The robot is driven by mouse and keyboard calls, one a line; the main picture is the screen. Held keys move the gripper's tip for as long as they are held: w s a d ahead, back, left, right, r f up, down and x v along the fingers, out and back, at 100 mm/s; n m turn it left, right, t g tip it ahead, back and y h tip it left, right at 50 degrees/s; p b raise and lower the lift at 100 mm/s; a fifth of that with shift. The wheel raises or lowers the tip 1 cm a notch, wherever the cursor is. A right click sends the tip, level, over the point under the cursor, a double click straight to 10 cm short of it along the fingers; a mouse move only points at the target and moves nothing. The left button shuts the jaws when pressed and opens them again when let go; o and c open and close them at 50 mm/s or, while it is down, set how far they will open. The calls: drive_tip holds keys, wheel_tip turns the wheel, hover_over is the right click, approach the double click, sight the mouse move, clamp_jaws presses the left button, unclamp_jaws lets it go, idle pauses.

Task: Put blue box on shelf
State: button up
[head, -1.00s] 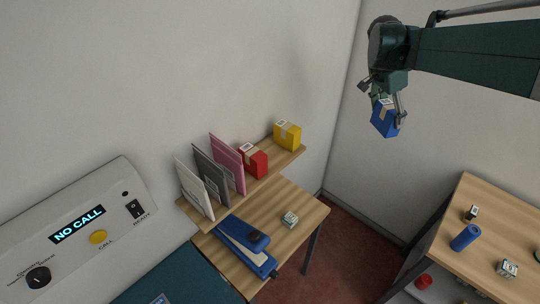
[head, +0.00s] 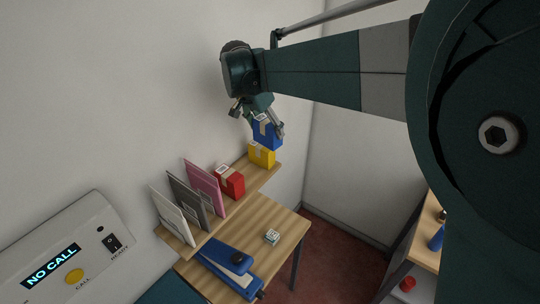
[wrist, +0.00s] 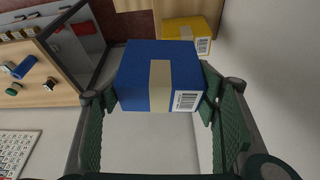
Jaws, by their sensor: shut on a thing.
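The blue box (head: 266,133) has a tan tape strip and a white label. My gripper (head: 262,118) is shut on it, and the wrist view shows the blue box (wrist: 150,78) between the two green fingers. In the head view it appears just above the yellow box, partly behind my fingers; I cannot tell whether they touch. The wooden shelf (head: 237,190) is on the wall and carries the yellow box (head: 262,154) at its far right end. In the wrist view the yellow box (wrist: 186,27) lies beyond the blue one.
A red box (head: 229,182) and several upright folders (head: 205,180) stand on the shelf left of the yellow box. Below is a wooden table (head: 270,215) with a blue stapler (head: 228,264) and a small patterned block (head: 272,237). A control panel (head: 60,250) is at left.

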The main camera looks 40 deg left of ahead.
drive_tip(key=s+a+n, duration=0.1)
drive_tip(key=s+a, duration=0.4)
drive_tip(key=s, duration=0.1)
drive_tip(key=f, duration=0.5)
drive_tip(key=shift+s+a, duration=0.1)
drive_tip(key=shift+s, duration=0.15)
drive_tip(key=shift+f+p, duration=0.45)
drive_tip(key=shift+f, duration=2.5)
drive_tip(key=shift+f, duration=0.1)
drive_tip(key=shift+f, duration=1.95)
drive_tip(key=shift+f, duration=0.1)
